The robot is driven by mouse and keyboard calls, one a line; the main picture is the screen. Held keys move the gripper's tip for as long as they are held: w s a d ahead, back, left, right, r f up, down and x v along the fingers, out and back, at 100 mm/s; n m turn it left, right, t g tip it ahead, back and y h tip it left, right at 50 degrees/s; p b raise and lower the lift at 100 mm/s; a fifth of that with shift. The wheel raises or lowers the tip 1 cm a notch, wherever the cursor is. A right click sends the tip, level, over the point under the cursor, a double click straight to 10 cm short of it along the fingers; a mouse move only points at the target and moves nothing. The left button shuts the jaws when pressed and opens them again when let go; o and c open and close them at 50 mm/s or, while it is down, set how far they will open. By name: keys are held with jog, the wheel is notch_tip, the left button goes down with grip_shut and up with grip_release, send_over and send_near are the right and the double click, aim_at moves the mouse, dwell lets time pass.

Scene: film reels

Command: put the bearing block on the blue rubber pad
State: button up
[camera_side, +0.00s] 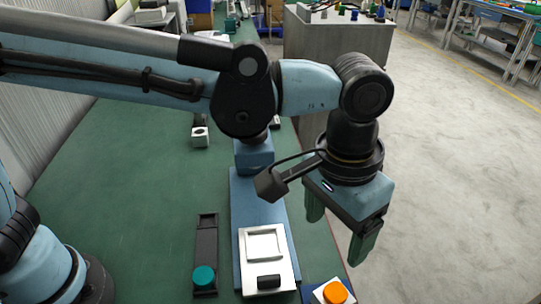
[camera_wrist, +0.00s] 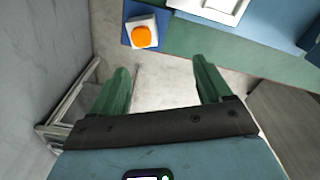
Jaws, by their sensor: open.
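A small white block with a dark round hole (camera_side: 200,137), which looks like the bearing block, stands on the green table in the side view, left of my arm. A small blue pad (camera_side: 309,295) lies at the table's near right edge; it also shows in the wrist view (camera_wrist: 129,37). A white block with a round orange top (camera_side: 335,292) sits on this pad, also visible in the wrist view (camera_wrist: 143,34). My gripper (camera_side: 336,238) is open and empty, pointing down beyond the table's right edge. Its green fingers show apart in the wrist view (camera_wrist: 163,66).
A long blue plate (camera_side: 245,195) carries a white tray-like part (camera_side: 283,277). Left of it lies a dark narrow holder (camera_side: 206,240) with a teal round piece (camera_side: 204,276). The green table (camera_side: 130,190) is clear at left. Grey floor lies below my gripper.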

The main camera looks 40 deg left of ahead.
jog(key=w+a+r+n+t+h, duration=0.1)
jog(key=w+a+r+n+t, duration=0.15)
jog(key=a, duration=1.35)
jog(key=s+a+f+n+t, duration=0.1)
jog(key=a+f+t, duration=0.1)
jog(key=a, duration=0.6)
jog(key=s+a+f+t+y, duration=0.1)
jog(key=s+a+f+t, duration=0.1)
jog(key=a, duration=0.6)
jog(key=shift+s+a+n, duration=0.15)
jog(key=shift+n, duration=0.2)
